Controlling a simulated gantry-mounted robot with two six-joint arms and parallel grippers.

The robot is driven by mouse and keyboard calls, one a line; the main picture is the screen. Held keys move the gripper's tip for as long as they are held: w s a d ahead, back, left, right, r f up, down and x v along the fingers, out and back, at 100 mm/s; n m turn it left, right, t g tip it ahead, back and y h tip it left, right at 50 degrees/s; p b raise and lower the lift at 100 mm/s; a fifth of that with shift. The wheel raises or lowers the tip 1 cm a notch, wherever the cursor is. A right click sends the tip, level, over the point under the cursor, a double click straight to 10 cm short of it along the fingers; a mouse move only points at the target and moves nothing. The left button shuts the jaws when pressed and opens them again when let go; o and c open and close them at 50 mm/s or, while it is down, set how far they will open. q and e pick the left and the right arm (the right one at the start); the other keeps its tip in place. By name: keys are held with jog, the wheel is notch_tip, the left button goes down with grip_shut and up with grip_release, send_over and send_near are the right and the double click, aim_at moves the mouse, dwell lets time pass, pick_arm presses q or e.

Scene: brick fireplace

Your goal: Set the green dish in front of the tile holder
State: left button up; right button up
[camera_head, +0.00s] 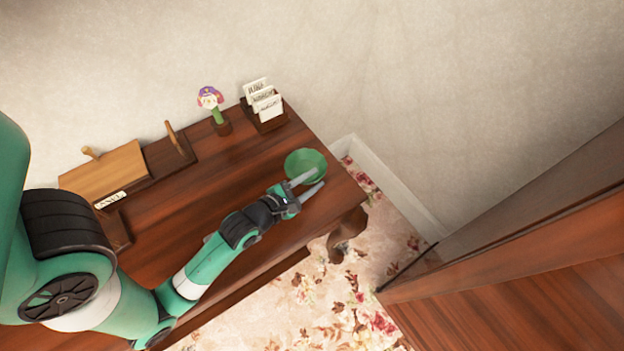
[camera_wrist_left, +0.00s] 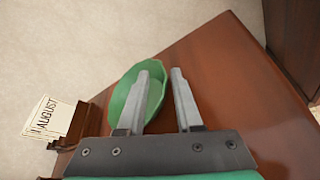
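The green dish (camera_head: 304,160) is a round bowl near the right end of the wooden desk. My left gripper (camera_head: 317,178) is at its near side with the fingers apart. In the left wrist view, one finger of the gripper (camera_wrist_left: 162,72) overlaps the dish (camera_wrist_left: 127,92) and the other is just outside its rim. I cannot tell whether either finger touches the rim. A small wooden holder with upright printed tiles (camera_head: 262,119) stands at the back edge, left of and behind the dish. It also shows in the left wrist view (camera_wrist_left: 88,125). My right gripper is out of view.
A figurine on a green stem (camera_head: 211,100) stands left of the tile holder. A wooden stand with a lettered tile (camera_head: 112,168) is at the desk's left. The desk top (camera_head: 240,180) is bare in front of the holder. The desk's right edge is near the dish.

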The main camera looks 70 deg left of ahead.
pick_arm(q)
jog(key=shift+s+r, duration=0.1)
jog(key=shift+r, duration=0.2)
jog(key=p+v, duration=0.2)
jog(key=v, duration=0.9)
jog(key=shift+s+d+p, duration=0.2)
jog(key=shift+s+p, duration=0.2)
jog(key=w+d+r+m+t+h, duration=0.15)
jog(key=w+r+m+t, duration=0.55)
jog(key=w+r+m, duration=1.25)
jog(key=s+d+r+m+t+h, duration=0.1)
jog(key=r+m, duration=0.4)
jog(key=r, duration=0.6)
jog(key=s+d+r+m+t+h, duration=0.1)
jog(key=d+r+m+t+h, duration=0.2)
jog(key=r, duration=0.9)
jog(key=s+d+r+m+t+h, duration=0.1)
jog(key=d+r+m+t+h, duration=0.1)
jog(key=d+r+m, duration=0.5)
notch_tip(320, 180, up, 5)
jog(key=shift+t, duration=0.8)
